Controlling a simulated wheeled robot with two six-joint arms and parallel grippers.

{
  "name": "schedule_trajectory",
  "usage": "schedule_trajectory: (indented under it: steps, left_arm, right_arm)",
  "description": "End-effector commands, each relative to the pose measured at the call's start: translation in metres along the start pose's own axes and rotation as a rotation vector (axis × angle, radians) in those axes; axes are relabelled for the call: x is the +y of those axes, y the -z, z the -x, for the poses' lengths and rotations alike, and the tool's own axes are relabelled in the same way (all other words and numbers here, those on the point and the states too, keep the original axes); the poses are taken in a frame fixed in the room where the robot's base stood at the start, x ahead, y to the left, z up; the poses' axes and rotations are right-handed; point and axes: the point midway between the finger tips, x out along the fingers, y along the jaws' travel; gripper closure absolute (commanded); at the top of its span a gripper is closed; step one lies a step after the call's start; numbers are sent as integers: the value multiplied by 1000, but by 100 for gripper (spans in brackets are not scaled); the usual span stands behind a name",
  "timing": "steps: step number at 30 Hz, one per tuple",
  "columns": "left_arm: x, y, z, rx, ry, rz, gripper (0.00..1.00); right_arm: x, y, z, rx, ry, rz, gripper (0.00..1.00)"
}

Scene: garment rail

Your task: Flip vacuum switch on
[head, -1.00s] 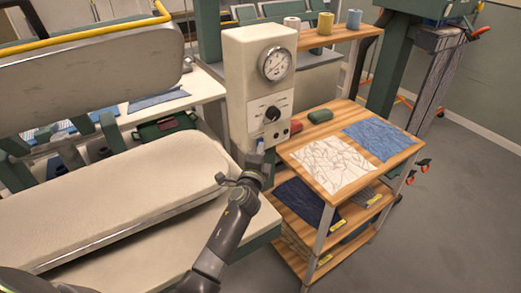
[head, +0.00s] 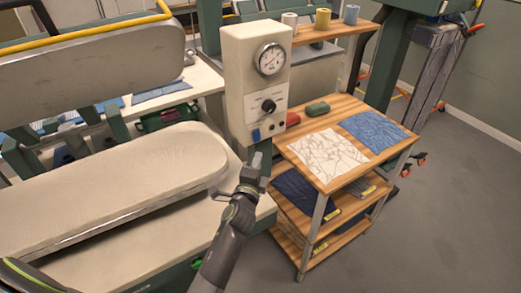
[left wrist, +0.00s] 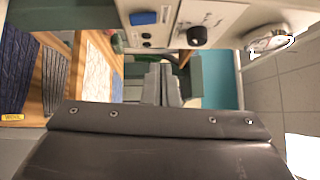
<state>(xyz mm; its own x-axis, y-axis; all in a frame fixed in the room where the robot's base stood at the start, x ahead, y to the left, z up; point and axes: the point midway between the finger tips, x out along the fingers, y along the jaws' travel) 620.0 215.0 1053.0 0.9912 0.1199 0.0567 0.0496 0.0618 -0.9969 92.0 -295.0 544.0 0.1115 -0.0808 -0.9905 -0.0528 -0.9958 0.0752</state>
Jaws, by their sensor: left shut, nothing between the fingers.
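The control box (head: 240,85) stands upright behind the pressing board. Its front panel carries a blue switch (head: 256,135) at the lower left, below a black knob (head: 268,106). The blue switch also shows at the top of the left wrist view (left wrist: 143,18); I cannot tell its on or off position. My left gripper (head: 256,160) is just below the switch in the head view, with a small gap between them. Its fingers are shut and empty, and they show at the middle of the left wrist view (left wrist: 161,84). My right gripper is not in view.
A round gauge (head: 270,59) sits above the knob. A wooden cart (head: 302,170) with folded cloths stands close on the right. The padded pressing board (head: 110,180) lies to the left under a raised press head (head: 90,80). Open floor lies at the far right.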

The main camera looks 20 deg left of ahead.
Motion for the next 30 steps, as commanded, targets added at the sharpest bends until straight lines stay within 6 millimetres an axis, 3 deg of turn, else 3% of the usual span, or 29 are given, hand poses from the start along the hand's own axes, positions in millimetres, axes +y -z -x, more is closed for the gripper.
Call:
schedule_trajectory:
  steps: [7, 24, 27, 29, 30]
  left_arm:
    - [-4, 0, 23, 0, 0, 1, 100]
    - [-3, 0, 25, 1, -1, 1, 100]
    - [12, 0, 27, 4, -29, 22, 100]
    - [35, 0, 31, 8, -72, 57, 100]
    - [56, -1, 35, 9, -112, 89, 100]
  right_arm:
    - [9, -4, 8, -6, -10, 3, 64]
    - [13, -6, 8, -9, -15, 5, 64]
    - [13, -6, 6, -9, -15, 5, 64]
    - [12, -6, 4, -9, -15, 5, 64]
    - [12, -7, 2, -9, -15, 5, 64]
